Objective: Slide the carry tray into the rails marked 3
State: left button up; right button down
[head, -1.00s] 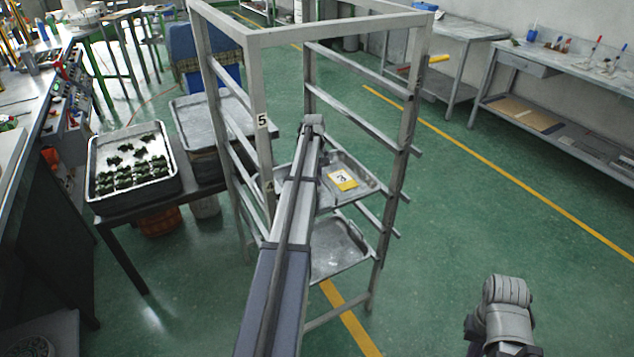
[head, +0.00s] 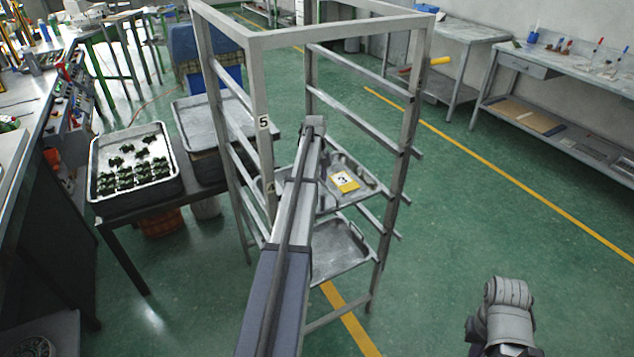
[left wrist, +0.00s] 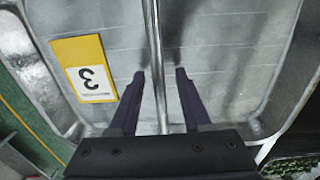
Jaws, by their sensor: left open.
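The carry tray (head: 360,172) is a shallow metal tray with a yellow-and-white tag reading 3 (head: 343,181). In the head view it lies inside the rack at a middle level, above another metal tray (head: 345,248). In the left wrist view the tray's floor (left wrist: 230,60) fills the picture, with the tag at left. A thin metal bar (left wrist: 153,30) runs across it. My left gripper (left wrist: 160,74) is open, its fingers either side of the bar with gaps. My left arm hides this gripper and part of the tray in the head view. My right gripper does not show.
The grey rack (head: 262,90) has a post marked 5 and rails on both sides. A side table at left holds a tray of dark green pieces (head: 100,195) and an empty-looking tray (head: 205,120). Benches line the right wall. The floor right of the rack is clear.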

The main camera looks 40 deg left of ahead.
pick_arm(q)
notch_tip(320, 180, up, 8)
jog(key=p, duration=0.7)
jog(key=shift+s+f+p, duration=0.1)
jog(key=shift+s+p, duration=0.05)
jog(key=shift+p, duration=0.15)
jog(key=shift+f, duration=0.1)
jog(key=s+d+m, duration=0.3)
jog(key=d+m, duration=0.1)
jog(key=d, duration=1.1)
jog(key=s+d+m, duration=0.3)
jog(key=d+m, duration=0.1)
jog(key=d, duration=1.1)
jog(key=s+d+m+y, duration=0.1)
jog(key=s+d+m, duration=0.8)
jog(key=s+d, duration=1)
jog(key=d, duration=0.2)
jog(key=shift+d+g, duration=0.3)
